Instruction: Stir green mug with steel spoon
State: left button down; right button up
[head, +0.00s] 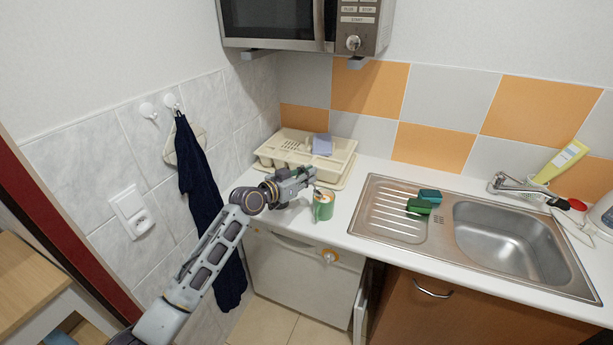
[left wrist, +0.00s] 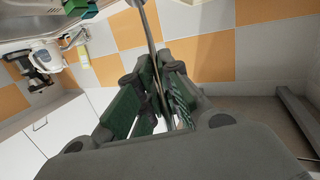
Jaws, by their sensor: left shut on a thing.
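The green mug (head: 323,208) stands upright on the white counter near its front edge; I see no clear part of it in the left wrist view. My left gripper (head: 311,174) is just above and behind the mug's rim. The left wrist view shows its fingers (left wrist: 165,92) shut on the thin metal handle of the steel spoon (left wrist: 150,38). The spoon's bowl is hidden, and I cannot tell whether it is inside the mug. My right gripper is not clearly in view.
A cream dish rack (head: 278,163) stands behind my left gripper. Right of the mug is the steel sink (head: 505,240) with two green sponges (head: 420,206) on its drainboard. The microwave (head: 285,22) hangs above. The counter beside the mug is clear.

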aim_at(315, 190)
pick_arm(q)
jog(key=shift+w+d+f+b, duration=0.25)
jog(key=shift+d+f+b, duration=0.05)
jog(key=shift+f+b, duration=0.5)
jog(key=shift+w+d+f+b, duration=0.25)
jog(key=shift+f+b, duration=0.45)
jog(key=shift+f, duration=0.25)
jog(key=shift+w+d+f+b, duration=0.25)
jog(key=shift+d+f+b, duration=0.05)
jog(key=shift+f+b, duration=0.5)
jog(key=shift+f, duration=0.35)
jog(key=shift+w+d+f+b, duration=0.15)
jog(key=shift+f+b, duration=0.1)
jog(key=shift+b, duration=0.2)
jog(key=shift+f, duration=0.1)
jog(key=shift+d+f, duration=0.1)
pick_arm(e)
jog(key=w+d+f, duration=0.1)
jog(key=d+f, duration=0.2)
jog(key=f, duration=0.3)
jog(key=shift+f, duration=0.1)
jog(key=shift+w+a, duration=0.1)
jog(key=shift+a, duration=0.15)
pick_arm(q)
jog(key=shift+d, duration=0.2)
